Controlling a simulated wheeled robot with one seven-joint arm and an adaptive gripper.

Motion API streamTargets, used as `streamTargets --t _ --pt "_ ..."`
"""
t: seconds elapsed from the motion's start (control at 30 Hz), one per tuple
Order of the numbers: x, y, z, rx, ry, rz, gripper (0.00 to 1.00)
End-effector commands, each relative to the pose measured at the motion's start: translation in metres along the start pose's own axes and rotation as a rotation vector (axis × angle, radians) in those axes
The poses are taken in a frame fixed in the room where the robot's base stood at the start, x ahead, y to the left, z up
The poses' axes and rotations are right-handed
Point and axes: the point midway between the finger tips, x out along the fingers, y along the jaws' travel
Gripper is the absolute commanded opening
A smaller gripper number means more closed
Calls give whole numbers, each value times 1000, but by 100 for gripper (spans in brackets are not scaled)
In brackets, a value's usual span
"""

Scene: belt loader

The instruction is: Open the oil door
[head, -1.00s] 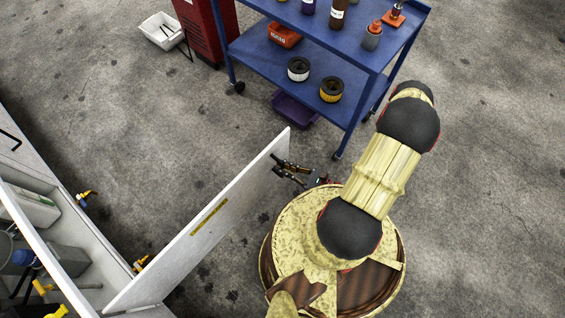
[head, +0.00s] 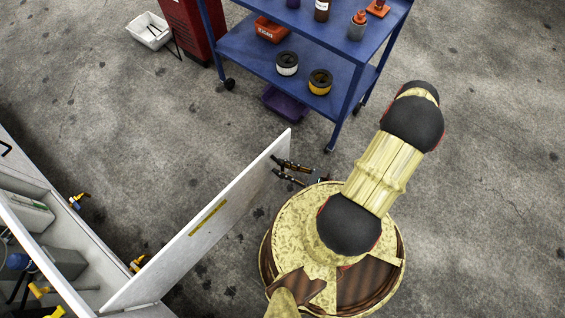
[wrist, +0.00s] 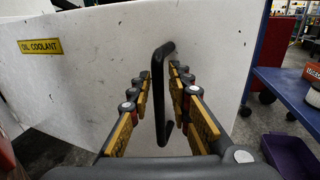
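The oil door is a white panel (head: 205,225) with a yellow label, standing swung out from the white cabinet at the lower left. In the wrist view its face (wrist: 95,85) fills the left and middle, with a yellow "OIL COOLANT" label (wrist: 40,46). A black bar handle (wrist: 158,100) stands upright on it near its free edge. My gripper (head: 278,167) is at the door's free end, on the handle side. In the wrist view my gripper (wrist: 160,80) has its fingers on either side of the handle, with gaps visible; it looks open. Contact with the handle is unclear.
A blue cart (head: 305,65) with bottles and filter cans stands beyond the door, with a purple bin (head: 285,103) below it. A red cabinet (head: 188,30) and white tub (head: 148,31) are at the back. The floor right of my base is clear.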

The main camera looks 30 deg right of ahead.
Motion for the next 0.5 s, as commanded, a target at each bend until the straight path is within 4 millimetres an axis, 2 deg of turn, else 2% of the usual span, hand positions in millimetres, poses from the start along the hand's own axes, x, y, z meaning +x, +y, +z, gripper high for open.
streamTargets --t 0.37,0.5 --pt "0 1 1 2 0 1 25" --pt "0 1 10 2 0 1 25"
